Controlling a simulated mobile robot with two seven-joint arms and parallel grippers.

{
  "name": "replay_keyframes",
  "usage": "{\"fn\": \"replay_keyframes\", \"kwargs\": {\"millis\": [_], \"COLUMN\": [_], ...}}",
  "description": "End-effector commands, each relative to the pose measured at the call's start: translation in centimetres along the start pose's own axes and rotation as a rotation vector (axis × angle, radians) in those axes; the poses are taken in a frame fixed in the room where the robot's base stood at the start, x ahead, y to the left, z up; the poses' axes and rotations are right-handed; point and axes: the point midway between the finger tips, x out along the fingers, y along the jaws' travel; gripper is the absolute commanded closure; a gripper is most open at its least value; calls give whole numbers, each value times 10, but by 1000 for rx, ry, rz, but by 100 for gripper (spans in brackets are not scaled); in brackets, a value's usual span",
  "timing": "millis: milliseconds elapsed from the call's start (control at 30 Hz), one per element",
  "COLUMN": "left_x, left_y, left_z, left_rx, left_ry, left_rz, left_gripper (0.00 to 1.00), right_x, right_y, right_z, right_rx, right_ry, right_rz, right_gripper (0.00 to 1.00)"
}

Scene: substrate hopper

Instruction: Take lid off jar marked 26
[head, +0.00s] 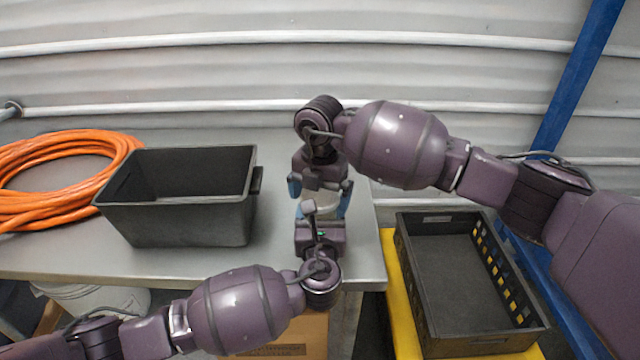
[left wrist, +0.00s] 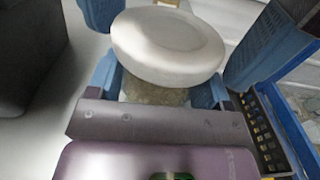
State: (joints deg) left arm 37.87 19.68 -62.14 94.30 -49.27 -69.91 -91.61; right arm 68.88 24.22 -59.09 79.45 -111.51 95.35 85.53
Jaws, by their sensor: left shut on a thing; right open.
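A jar with a round whitish lid (left wrist: 168,45) stands between my two grippers; its grey, grainy-looking body (left wrist: 155,91) shows below the lid in the left wrist view. My left gripper (head: 321,213) is shut on the jar body from the near side, its blue fingers on either side. My right gripper (head: 320,186) is open above and beyond the jar, with its blue fingers spread apart to the left and right of the lid. In the head view the grippers hide most of the jar. No number is readable on it.
A black bin (head: 185,222) and a coiled orange hose (head: 62,150) are on the grey table (head: 270,262) to the left. A black crate (head: 440,345) on a yellow support stands right of the table, near a blue post (head: 575,85). A corrugated wall is behind.

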Motion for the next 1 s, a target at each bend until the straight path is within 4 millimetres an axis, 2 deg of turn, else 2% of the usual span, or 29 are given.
{"fn": "replay_keyframes", "kwargs": {"millis": [300, 600, 767, 867, 1000], "left_x": [0, 0, 0, 0, 0], "left_y": [0, 0, 0, 0, 0], "left_z": [0, 0, 0, 0, 0], "left_rx": [0, 0, 0, 0, 0], "left_ry": [0, 0, 0, 0, 0], "left_rz": [0, 0, 0, 0, 0], "left_gripper": [93, 93, 93, 93, 93], "right_x": [2, 2, 1, 1, 1], "right_y": [0, 0, 0, 0, 0], "right_z": [0, 0, 0, 0, 1], "right_rx": [0, 0, -19, -99, -299], "right_ry": [0, 0, 0, 0, -2], "right_rz": [0, 0, 0, -1, -1], "right_gripper": [2, 47, 47, 47, 47]}}
